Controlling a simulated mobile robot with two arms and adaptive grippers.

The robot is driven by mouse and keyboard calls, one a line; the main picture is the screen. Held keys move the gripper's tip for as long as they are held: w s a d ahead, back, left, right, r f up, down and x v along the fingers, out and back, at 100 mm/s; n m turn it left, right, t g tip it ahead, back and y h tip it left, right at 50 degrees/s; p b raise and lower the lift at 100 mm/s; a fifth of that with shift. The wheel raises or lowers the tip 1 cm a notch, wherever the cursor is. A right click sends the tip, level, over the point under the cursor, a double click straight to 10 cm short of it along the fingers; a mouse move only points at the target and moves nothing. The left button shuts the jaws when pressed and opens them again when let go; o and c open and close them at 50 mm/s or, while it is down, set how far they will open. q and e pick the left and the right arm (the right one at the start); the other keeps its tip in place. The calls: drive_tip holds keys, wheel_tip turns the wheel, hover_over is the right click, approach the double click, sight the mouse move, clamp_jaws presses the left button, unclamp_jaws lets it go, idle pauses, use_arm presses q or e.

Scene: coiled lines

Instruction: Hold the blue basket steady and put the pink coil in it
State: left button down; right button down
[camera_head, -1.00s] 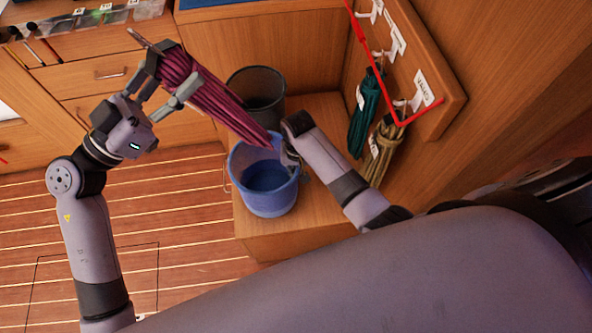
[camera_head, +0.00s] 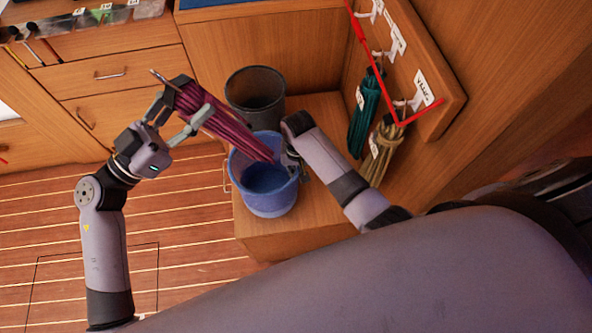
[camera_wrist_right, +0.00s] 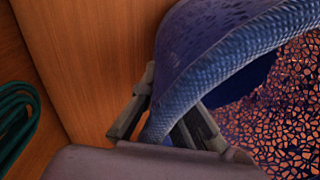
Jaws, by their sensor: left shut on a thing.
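The pink coil (camera_head: 222,124), a long bundle of magenta line, hangs slanted from my left gripper (camera_head: 186,108), which is shut on its upper part. Its lower end is over the opening of the blue basket (camera_head: 268,204), near or just inside the rim; I cannot tell how deep. The basket stands upright on the wooden bench. My right gripper (camera_head: 291,158) is at the basket's right rim. In the right wrist view its fingers (camera_wrist_right: 165,115) sit on both sides of the basket's wall (camera_wrist_right: 215,70) and close on it.
A dark grey bin (camera_head: 256,90) stands just behind the basket. Drawers (camera_head: 110,70) are behind my left arm.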

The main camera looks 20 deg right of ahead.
use_arm(q)
drive_tip(key=shift+f, duration=2.5)
drive_tip(key=c, duration=0.7)
unclamp_jaws()
drive_tip(key=shift+c, duration=0.2)
drive_tip(key=shift+o, duration=0.3)
drive_tip(key=shift+f, duration=0.15)
drive_tip(key=v, duration=1.2)
use_arm(e)
drive_tip(key=c, duration=1.7)
unclamp_jaws()
